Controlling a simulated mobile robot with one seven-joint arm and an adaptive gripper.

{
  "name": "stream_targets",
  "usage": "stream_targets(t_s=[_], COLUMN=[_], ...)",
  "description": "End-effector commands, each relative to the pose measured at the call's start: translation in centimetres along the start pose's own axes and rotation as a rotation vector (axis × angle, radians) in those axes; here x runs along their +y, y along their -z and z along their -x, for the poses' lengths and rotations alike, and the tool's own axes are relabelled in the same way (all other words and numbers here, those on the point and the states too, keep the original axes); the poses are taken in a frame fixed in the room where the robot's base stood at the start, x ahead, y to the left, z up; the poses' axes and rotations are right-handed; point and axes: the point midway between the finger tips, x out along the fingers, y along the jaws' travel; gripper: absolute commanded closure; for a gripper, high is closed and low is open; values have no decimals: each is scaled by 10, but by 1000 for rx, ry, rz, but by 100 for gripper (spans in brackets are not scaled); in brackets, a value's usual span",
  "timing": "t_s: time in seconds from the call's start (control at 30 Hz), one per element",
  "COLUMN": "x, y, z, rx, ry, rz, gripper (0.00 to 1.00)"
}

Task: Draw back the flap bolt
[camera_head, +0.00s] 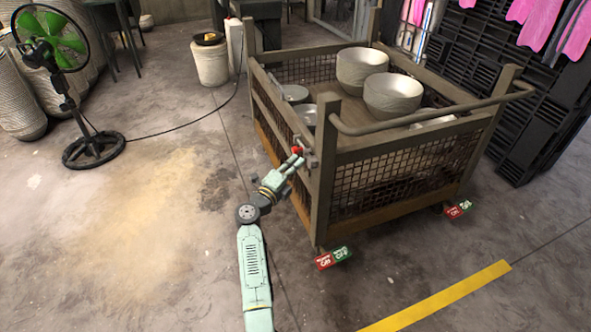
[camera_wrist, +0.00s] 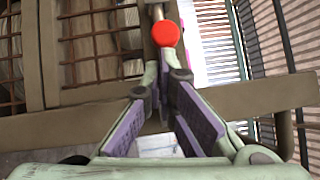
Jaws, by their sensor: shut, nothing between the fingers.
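The flap bolt shows as a round red knob (camera_wrist: 166,33) on a metal rod (camera_wrist: 158,12) in the wrist view. The mesh flap (camera_wrist: 98,45) lies left of the knob in the wrist view. My gripper (camera_head: 294,161) is at this corner, outside the cart, with its fingertips close to the knob. In the wrist view my gripper (camera_wrist: 164,78) is shut and empty, its tips just below the knob. I cannot tell whether they touch it.
The cart (camera_head: 400,145) holds stacked pale bowls (camera_head: 392,95) and several other bowls. Red and green tags (camera_head: 334,258) hang at its lower corners. A green fan (camera_head: 50,45) and its cable stand left. Dark crates (camera_head: 545,120) stand right.

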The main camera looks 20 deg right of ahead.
Motion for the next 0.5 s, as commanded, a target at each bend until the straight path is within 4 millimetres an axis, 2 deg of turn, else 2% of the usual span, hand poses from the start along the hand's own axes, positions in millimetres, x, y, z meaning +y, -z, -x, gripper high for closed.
stream_targets(t_s=[0.23, 0.5], x=[1, 8], y=[-2, -29], z=[-2, -21], rx=[0, -1], ry=[0, 0], rz=[0, 0], gripper=[100, 100])
